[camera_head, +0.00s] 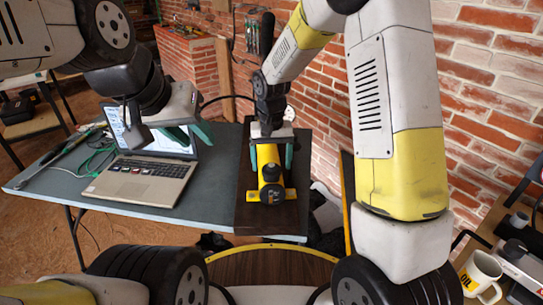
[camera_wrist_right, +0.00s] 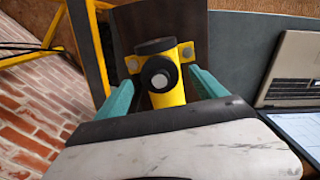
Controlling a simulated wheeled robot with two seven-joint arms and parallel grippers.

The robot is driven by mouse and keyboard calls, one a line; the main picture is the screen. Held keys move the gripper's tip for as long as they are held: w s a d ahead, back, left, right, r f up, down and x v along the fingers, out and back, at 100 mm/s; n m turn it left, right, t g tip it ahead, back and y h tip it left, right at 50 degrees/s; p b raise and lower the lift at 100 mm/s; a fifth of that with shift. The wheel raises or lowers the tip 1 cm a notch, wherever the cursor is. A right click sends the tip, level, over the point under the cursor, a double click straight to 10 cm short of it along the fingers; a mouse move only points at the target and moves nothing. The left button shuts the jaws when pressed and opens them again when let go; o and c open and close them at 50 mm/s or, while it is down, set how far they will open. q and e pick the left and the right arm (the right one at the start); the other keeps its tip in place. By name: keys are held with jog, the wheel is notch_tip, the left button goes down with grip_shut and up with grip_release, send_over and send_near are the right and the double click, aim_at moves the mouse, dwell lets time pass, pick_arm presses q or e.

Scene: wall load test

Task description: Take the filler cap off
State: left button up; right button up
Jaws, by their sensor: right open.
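A yellow cylindrical unit (camera_head: 268,155) lies on the dark board at the table's right end. Its near end carries a round black cap (camera_head: 270,173). In the right wrist view the yellow body (camera_wrist_right: 168,98) shows a black round knob with a grey centre (camera_wrist_right: 159,77) and a black ring-shaped end (camera_wrist_right: 155,46); I cannot tell which is the filler cap. My right gripper (camera_head: 271,158) is open above the unit, its teal fingers on either side of the yellow body, apart from it in the wrist view (camera_wrist_right: 162,92). My left gripper (camera_head: 192,137) is open and empty in front of the laptop screen.
An open laptop (camera_head: 140,180) stands on the grey table (camera_head: 215,190), left of the dark board (camera_head: 270,217). Green cables (camera_head: 95,160) lie beside it. A brick wall (camera_head: 325,90) rises behind. A white mug (camera_head: 480,273) stands at lower right.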

jog(key=shift+f, duration=0.65)
jog(key=c, duration=1.5)
jog(key=shift+o, duration=0.2)
jog(key=shift+r, duration=0.15)
